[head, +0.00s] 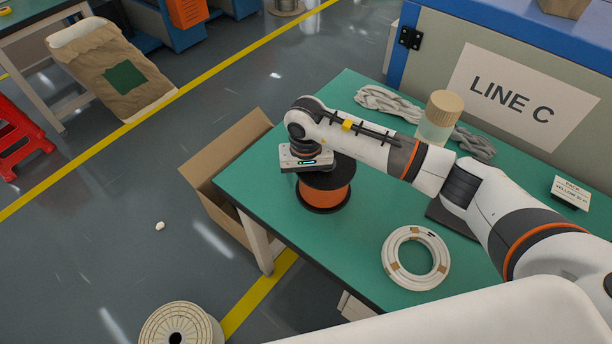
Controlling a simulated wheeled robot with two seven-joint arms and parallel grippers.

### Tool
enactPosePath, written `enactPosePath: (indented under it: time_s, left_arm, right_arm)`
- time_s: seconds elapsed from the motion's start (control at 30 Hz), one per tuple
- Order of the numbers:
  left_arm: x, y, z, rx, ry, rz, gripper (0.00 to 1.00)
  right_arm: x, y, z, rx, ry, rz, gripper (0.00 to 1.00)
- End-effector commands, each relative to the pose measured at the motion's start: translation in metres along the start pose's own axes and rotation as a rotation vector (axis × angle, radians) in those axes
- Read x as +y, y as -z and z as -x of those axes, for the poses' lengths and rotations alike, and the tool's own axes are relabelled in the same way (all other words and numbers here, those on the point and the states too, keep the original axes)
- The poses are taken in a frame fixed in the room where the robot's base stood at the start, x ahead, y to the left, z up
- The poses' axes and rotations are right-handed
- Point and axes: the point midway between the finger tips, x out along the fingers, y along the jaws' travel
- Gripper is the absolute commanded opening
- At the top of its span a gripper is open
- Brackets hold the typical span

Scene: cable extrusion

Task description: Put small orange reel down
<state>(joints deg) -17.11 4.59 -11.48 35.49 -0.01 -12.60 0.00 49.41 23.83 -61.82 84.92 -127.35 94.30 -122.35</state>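The small orange reel (325,198) has black flanges and orange cable. It appears to stand upright on the green table (285,215), near its left edge; I cannot tell whether its base touches the top. My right gripper (318,172) is directly over the reel, with its body covering part of the upper flange. Its fingers are hidden, so I cannot see whether they hold the reel. My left gripper is not in view.
A white cable coil (387,258) lies to the right of the reel. Grey cable bundles (388,102) and a jar with a wooden lid (437,118) are at the back. An open cardboard box (208,190) stands beside the table's left edge. Clear green surface surrounds the reel.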

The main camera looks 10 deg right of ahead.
Motion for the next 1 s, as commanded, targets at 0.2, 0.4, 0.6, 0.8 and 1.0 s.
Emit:
enactPosePath:
  time_s: [0.2, 0.4, 0.6, 0.8, 1.0]
  left_arm:
    - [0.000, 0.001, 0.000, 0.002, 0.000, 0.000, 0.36]
    - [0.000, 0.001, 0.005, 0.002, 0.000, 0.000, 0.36]
    - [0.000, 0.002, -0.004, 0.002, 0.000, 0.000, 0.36]
    - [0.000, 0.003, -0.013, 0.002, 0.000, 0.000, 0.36]
    - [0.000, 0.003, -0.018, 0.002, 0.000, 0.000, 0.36]
  right_arm:
    - [0.000, 0.000, 0.001, 0.000, 0.000, 0.000, 0.69]
    - [0.000, 0.000, 0.005, 0.000, 0.000, -0.001, 0.69]
    - [0.000, -0.002, 0.033, -0.008, -0.001, 0.001, 0.69]
    - [0.000, -0.001, 0.077, -0.007, 0.000, 0.002, 0.69]
    - [0.000, -0.001, 0.110, -0.003, 0.000, 0.000, 0.69]
